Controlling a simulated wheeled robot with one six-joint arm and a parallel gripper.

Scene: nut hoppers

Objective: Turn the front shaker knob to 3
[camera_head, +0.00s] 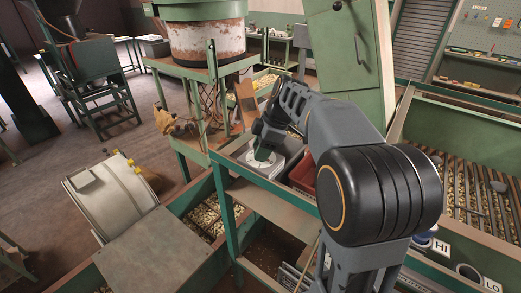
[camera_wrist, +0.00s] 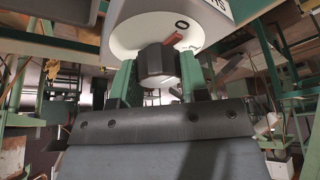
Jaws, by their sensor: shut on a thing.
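The shaker knob (camera_wrist: 157,63) is a dark, faceted knob on a round white dial (camera_wrist: 125,40) in the wrist view. Its red pointer (camera_wrist: 173,39) lies close to the 0 mark on the dial. Other dial numbers are hidden or too small to read. My gripper (camera_wrist: 157,80) has its two green fingers on opposite sides of the knob and is shut on it. In the head view my gripper (camera_head: 263,154) reaches down over a pale control box (camera_head: 257,167) on a green stand. The knob is hidden there by my gripper.
A red bin (camera_head: 303,172) stands right beside the control box. A rusty bowl feeder (camera_head: 205,42) is behind it, and a green cabinet (camera_head: 345,60) stands at the back right. Nut-filled hoppers lie below left, and a slatted hopper (camera_head: 470,170) is at right.

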